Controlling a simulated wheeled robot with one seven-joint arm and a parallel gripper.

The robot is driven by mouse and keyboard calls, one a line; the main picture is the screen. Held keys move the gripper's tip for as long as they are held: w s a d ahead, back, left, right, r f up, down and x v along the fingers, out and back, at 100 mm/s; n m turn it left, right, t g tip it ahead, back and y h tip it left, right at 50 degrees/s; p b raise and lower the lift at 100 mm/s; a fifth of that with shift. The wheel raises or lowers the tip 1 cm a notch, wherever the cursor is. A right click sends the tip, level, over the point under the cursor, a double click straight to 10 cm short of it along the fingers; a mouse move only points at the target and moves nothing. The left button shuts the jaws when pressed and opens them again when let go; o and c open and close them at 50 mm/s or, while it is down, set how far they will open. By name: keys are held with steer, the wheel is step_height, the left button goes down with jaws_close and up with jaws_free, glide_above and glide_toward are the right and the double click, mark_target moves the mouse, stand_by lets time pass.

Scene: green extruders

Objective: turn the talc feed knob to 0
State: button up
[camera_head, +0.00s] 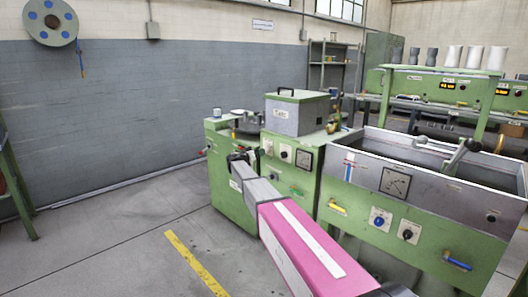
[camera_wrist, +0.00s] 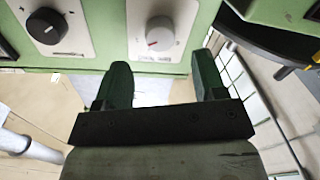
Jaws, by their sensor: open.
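In the wrist view, a pale grey round knob (camera_wrist: 159,35) with a short red mark sits on a white plate on the green machine front. A black knob (camera_wrist: 47,26) with a white mark sits on another plate to its left. I cannot read which one is labelled talc feed. My gripper (camera_wrist: 161,62) is open, its two dark green fingers pointing at the panel, with the pale knob in line with the gap between them. The fingers look apart from the knob. In the head view my gripper (camera_head: 240,158) is at the left machine's front, and the pale knob (camera_head: 268,147) shows just beyond it.
A grey hopper box (camera_head: 296,116) stands on the machine's top. A wide green trough machine (camera_head: 410,215) with gauges and several knobs stands close on the right. Open grey floor (camera_head: 120,240) with a yellow line lies on the left.

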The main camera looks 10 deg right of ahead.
mark_target(266, 149)
steer(key=x, duration=0.5)
steer(key=shift+w+d, duration=0.2)
steer(key=shift+d, duration=0.15)
steer(key=c, duration=0.9)
